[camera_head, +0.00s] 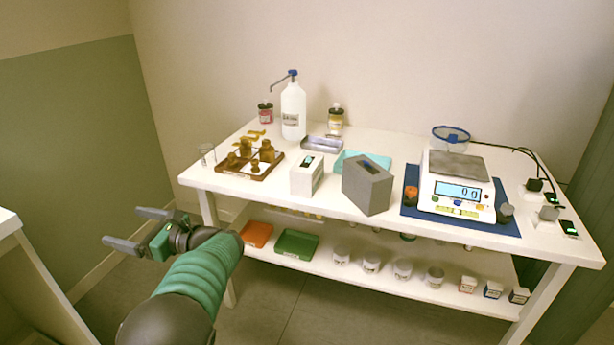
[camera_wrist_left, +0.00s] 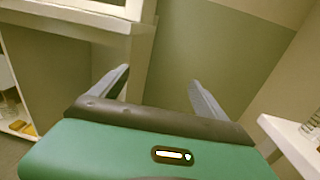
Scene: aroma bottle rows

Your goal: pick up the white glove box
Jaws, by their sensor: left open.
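The white glove box (camera_head: 305,177) stands upright on the upper top of the white table, left of a grey box. Its top has a dark opening with something pale green showing. My left gripper (camera_head: 124,227) is open and empty. It is left of the table and apart from it, well away from the white box. The left wrist view shows its two spread fingers (camera_wrist_left: 158,80) with nothing between them, and the white box is not in that view. My right gripper is not in view.
The grey box (camera_head: 368,188) stands close right of the white box. A wooden tray of brass weights (camera_head: 250,172) is to its left, a pump bottle (camera_head: 293,112) behind. A scale (camera_head: 455,185) is at right. A lower shelf (camera_head: 330,267) holds trays and jars.

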